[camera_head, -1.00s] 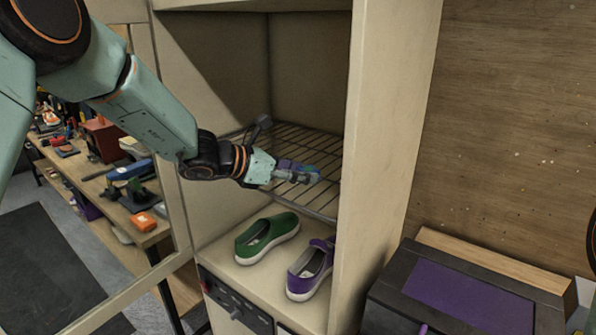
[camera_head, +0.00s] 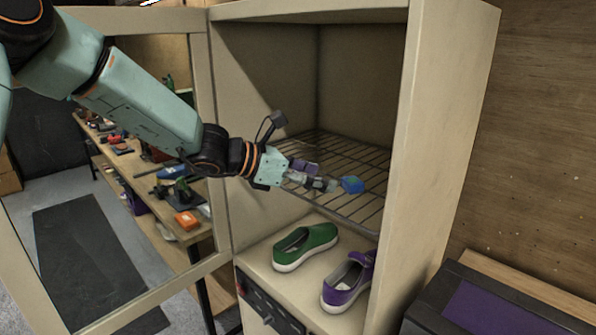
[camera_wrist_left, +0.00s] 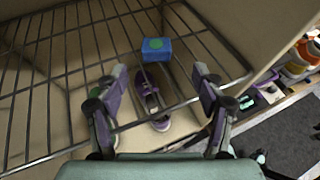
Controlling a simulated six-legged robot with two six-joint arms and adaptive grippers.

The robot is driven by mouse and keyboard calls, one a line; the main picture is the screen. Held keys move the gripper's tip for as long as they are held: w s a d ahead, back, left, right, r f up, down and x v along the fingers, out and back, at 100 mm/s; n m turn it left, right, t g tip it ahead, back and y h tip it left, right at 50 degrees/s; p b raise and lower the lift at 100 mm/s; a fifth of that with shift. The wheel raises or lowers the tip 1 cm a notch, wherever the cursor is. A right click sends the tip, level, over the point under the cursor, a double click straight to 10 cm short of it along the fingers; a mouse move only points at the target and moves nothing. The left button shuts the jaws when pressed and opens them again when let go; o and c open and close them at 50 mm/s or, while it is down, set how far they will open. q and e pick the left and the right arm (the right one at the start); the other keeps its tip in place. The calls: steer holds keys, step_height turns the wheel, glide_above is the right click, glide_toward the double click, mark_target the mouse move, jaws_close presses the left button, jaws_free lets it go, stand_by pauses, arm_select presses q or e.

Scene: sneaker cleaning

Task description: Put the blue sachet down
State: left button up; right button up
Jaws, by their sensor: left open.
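The blue sachet (camera_head: 352,185) is at the wire rack (camera_head: 372,156) inside the cabinet, just beyond my left fingertips. In the left wrist view the sachet (camera_wrist_left: 157,49), with a green spot on top, sits at the rack's bars, ahead of and between the fingers. My left gripper (camera_head: 322,179) reaches into the cabinet from the left, over the rack. Its two fingers (camera_wrist_left: 160,85) are spread apart with nothing between them. My right gripper is not in view.
A green shoe (camera_head: 305,246) and a purple shoe (camera_head: 346,283) stand on the cabinet floor below the rack. The cabinet's right wall (camera_head: 445,150) stands close beside the rack. A cluttered workbench (camera_head: 165,200) is at the left.

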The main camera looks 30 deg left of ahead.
arm_select(q)
steer(key=s+a+f+m+g+y+p, duration=0.1)
steer(key=s+f+m+g+y, duration=0.4)
steer(key=s+f, duration=0.75)
steer(key=s+a+f+m+g+y, duration=0.1)
steer(key=s+f+m+g+y, duration=0.15)
steer(key=s+f+m, duration=1)
steer(key=s+d+f+m+g+y, duration=0.1)
steer(key=s+d+f+m+g, duration=0.1)
steer(key=s+f+m, duration=0.7)
steer(key=s+d+f, duration=0.1)
steer(key=s+f, duration=0.1)
steer(key=s, duration=0.5)
steer(key=shift+s+f+m, duration=0.3)
steer(key=shift+m, duration=0.05)
steer(key=shift+w+g+y, duration=0.1)
steer(key=shift+g+y, duration=0.15)
